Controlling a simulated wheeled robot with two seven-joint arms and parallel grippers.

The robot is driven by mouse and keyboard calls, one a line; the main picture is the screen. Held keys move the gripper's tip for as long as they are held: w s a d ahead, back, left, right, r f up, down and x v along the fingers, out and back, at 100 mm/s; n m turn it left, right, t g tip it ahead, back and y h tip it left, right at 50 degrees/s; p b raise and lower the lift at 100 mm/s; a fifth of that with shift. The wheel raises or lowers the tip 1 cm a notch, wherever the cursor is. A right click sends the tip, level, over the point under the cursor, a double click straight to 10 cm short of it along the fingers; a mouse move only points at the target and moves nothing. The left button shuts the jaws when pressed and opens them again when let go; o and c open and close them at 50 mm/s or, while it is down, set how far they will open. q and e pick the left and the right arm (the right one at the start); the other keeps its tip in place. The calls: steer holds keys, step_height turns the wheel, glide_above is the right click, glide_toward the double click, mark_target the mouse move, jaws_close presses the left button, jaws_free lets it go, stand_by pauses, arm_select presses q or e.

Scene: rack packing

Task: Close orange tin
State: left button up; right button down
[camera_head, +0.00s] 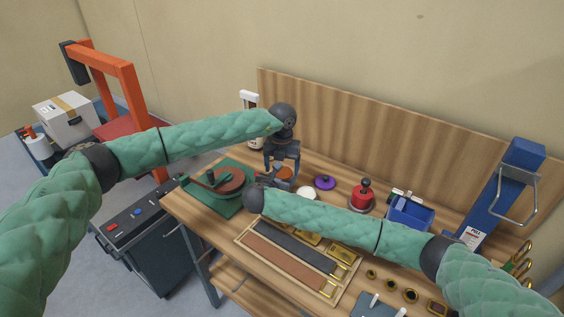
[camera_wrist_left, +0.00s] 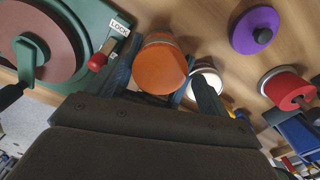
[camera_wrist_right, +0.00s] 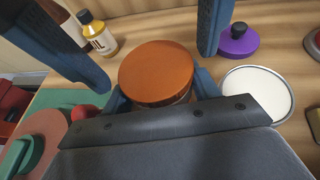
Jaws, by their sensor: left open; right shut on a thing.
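The orange tin (camera_head: 285,173) stands on the bench between my grippers. Its round orange top (camera_wrist_right: 157,70) faces up in the right wrist view, with a little of the side below; it also shows in the left wrist view (camera_wrist_left: 160,68). Whether the top is fully seated cannot be told. My right gripper (camera_head: 277,182) is shut on the tin, low at its sides. My left gripper (camera_head: 283,165) is open above it, its two blue fingers spread on either side of the orange top.
A round white-topped tin (camera_wrist_right: 260,90) stands close beside the orange one. A purple knobbed piece (camera_head: 325,183) and a red tin (camera_head: 362,197) stand farther right. A green fixture (camera_head: 218,188) is left. A bottle (camera_wrist_right: 97,35) stands behind. A wooden tray (camera_head: 243,241) is in front.

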arm_select(q)
steer(key=c, duration=1)
steer(key=shift+m, duration=1.7)
steer(key=o, duration=1.1)
steer(key=shift+r, duration=2.25)
